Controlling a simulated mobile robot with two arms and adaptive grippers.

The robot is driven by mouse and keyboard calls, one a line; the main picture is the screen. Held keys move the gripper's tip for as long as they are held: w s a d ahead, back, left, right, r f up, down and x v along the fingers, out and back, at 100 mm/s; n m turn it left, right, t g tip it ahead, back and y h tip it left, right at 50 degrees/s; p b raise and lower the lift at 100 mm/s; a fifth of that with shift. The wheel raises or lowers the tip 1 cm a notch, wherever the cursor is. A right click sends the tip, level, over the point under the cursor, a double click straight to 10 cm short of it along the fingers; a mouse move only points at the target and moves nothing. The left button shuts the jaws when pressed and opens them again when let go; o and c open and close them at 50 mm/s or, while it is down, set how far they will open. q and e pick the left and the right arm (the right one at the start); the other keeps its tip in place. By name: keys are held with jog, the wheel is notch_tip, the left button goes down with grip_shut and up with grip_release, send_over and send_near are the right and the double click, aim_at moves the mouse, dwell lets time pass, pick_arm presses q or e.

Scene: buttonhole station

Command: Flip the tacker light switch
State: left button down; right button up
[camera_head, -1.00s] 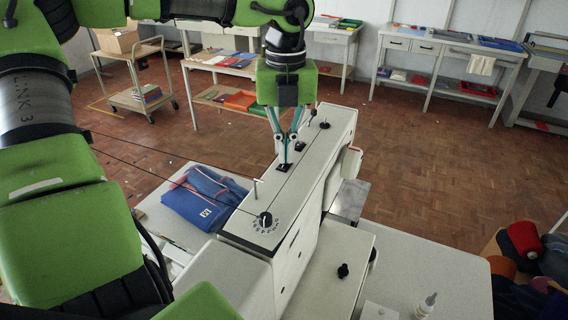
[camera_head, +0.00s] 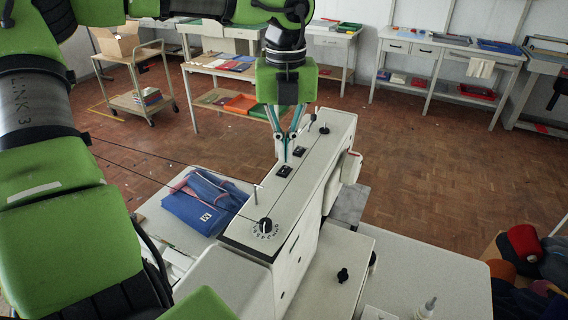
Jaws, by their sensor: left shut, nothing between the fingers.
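The tacker (camera_head: 240,240) is a long off-white machine in the middle of the picture. Two small black rocker switches sit on its top face: a near one (camera_head: 284,171) and a far one (camera_head: 299,151). The picture does not show which of them is the light switch, nor clearly which way either is tipped. My left gripper (camera_head: 285,160) points down with its fingertips together and nothing between them. The tips are just behind the near switch and appear slightly above the top face; contact is hard to tell. My right gripper is not in view.
A numbered dial (camera_head: 265,226), a thin upright pin (camera_head: 256,194) and a small black lever (camera_head: 313,119) stand on the tacker's top. Folded blue cloth (camera_head: 200,205) lies left of it.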

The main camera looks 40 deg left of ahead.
aim_at(285, 168)
pick_arm(q)
jog(key=shift+r+p, duration=1.3)
jog(key=shift+r, duration=1.15)
jog(key=shift+f, duration=0.1)
